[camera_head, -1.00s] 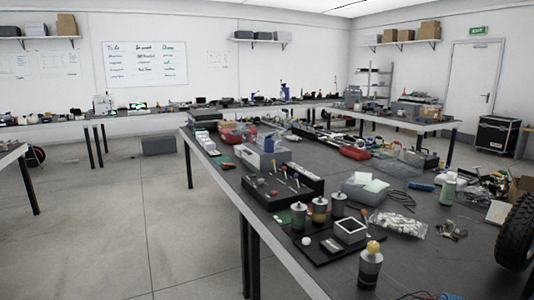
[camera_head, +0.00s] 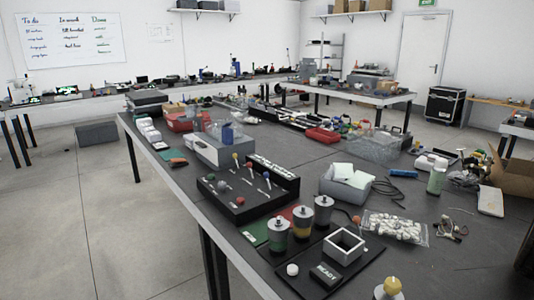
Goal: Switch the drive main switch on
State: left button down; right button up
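A black control panel (camera_head: 236,203) with several small toggle levers stands on the long dark workbench, left of the middle in the head view. The levers have coloured tips, among them a yellow one (camera_head: 236,157) and a white one (camera_head: 266,175). A raised box with a row of small labels (camera_head: 272,168) runs along the panel's back. I cannot tell which lever is the drive main switch, nor read any switch position. Neither of my grippers is in view.
Bare floor (camera_head: 120,225) lies left of the workbench.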

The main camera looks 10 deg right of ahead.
aim_at(235, 156)
jog(key=u, duration=1.1)
jog(key=i, duration=2.5)
jog(key=z, duration=3.3)
jog(key=i, duration=0.15)
jog(key=u, duration=0.25)
